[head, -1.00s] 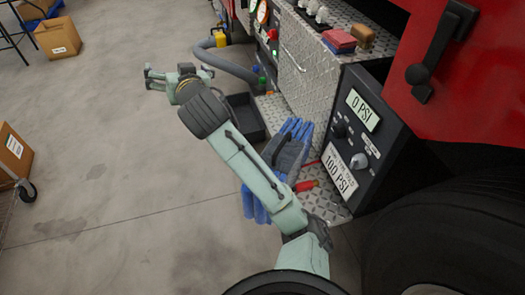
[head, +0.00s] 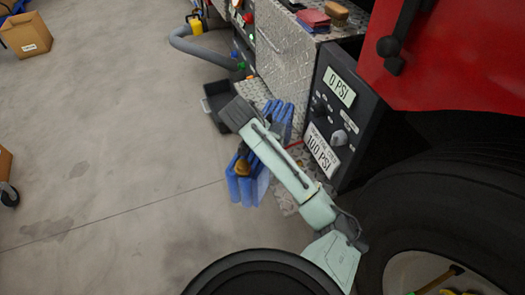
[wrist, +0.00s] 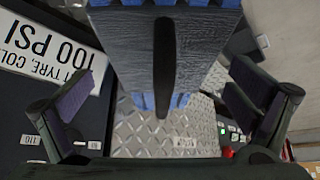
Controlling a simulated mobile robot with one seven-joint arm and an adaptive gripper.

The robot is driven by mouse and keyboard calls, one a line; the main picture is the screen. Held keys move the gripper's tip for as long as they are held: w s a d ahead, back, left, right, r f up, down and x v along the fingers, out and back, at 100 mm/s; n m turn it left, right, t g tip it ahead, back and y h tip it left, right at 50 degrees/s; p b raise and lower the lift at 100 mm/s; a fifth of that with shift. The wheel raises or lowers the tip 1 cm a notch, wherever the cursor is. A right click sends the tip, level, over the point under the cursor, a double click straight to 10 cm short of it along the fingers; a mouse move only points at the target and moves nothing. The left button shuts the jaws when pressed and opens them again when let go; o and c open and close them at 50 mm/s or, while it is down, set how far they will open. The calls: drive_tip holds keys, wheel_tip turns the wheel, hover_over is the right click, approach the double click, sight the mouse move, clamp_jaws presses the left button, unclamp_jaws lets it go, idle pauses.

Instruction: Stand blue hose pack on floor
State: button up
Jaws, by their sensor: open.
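The blue hose pack (head: 247,190) is at the diamond-plate step of the red truck, partly behind my forearm in the head view. Blue folds show on both sides of the arm. In the wrist view the pack (wrist: 208,48) has a dark grey cover with a black handle strip down its middle and blue folds at both ends. My gripper (wrist: 165,82) is open, its fingers apart to the left and right of the handle. I cannot tell whether they touch the pack. What the pack rests on is partly hidden.
The control panel (head: 322,120) and the large tyre (head: 440,215) stand close on the right. A black tray (head: 213,112) lies on the floor beyond the pack, near a grey hose (head: 190,48).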

drive_tip(key=p+x, duration=0.1)
drive_tip(key=x, duration=0.4)
drive_tip(key=shift+w+a+f, duration=0.1)
drive_tip(key=shift+w+f, duration=0.05)
drive_tip(key=shift+c, duration=0.5)
drive_tip(key=c, duration=1.5)
drive_tip(key=shift+p, duration=0.3)
drive_tip(key=shift+c, duration=0.2)
drive_tip(key=shift+w+r, duration=0.1)
drive_tip(key=shift+r, duration=0.2)
